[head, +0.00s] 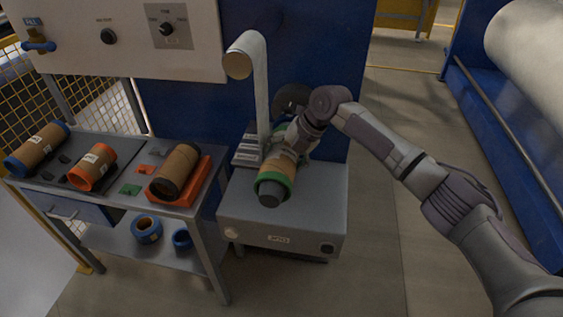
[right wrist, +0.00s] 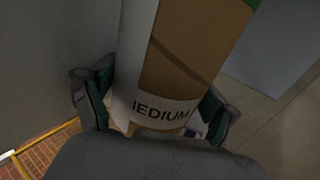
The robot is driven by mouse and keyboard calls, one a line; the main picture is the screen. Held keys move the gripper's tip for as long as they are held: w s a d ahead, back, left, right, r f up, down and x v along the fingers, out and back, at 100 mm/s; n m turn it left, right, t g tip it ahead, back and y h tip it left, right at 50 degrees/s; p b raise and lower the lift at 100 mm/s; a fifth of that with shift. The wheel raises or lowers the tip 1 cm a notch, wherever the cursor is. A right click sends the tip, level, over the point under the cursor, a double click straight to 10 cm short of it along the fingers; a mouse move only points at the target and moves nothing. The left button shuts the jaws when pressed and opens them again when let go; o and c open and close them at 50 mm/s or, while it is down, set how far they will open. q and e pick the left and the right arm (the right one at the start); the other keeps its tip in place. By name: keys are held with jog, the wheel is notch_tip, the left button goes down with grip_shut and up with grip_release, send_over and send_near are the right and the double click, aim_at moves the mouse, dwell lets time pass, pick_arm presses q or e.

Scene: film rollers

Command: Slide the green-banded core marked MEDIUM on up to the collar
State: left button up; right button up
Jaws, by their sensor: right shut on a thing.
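The green-banded core (head: 277,170) sits above the grey machine base in the head view. Its near green band (head: 273,182) rings a dark grey spindle end (head: 269,197), which sticks out at the front, so the core appears to be around the spindle. My right gripper (head: 288,149) is shut on the core from above, toward its far half. In the right wrist view the brown core (right wrist: 185,60) lies between both fingers, its white label reading MEDIUM (right wrist: 160,110). The collar is not clearly visible; my gripper and arm cover the far end. My left gripper is not in view.
A side table (head: 125,190) at left holds a blue-ended core (head: 37,148), an orange-ended core (head: 92,166) and a black-ended core (head: 175,171) on an orange cradle. A pale upright arm with a roll (head: 240,62) stands just left of the spindle. Floor at right is clear.

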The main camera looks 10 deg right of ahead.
jog(key=shift+w, duration=0.1)
jog(key=shift+w+d+b, duration=0.2)
jog(key=shift+w+b, duration=0.3)
jog(key=shift+w, duration=0.1)
jog(key=shift+w+d+b, duration=0.2)
jog(key=shift+w+b, duration=0.3)
jog(key=shift+w, duration=0.05)
jog(key=shift+w+d, duration=0.1)
jog(key=shift+w, duration=0.1)
jog(key=shift+r, duration=0.1)
jog(key=o, duration=1.2)
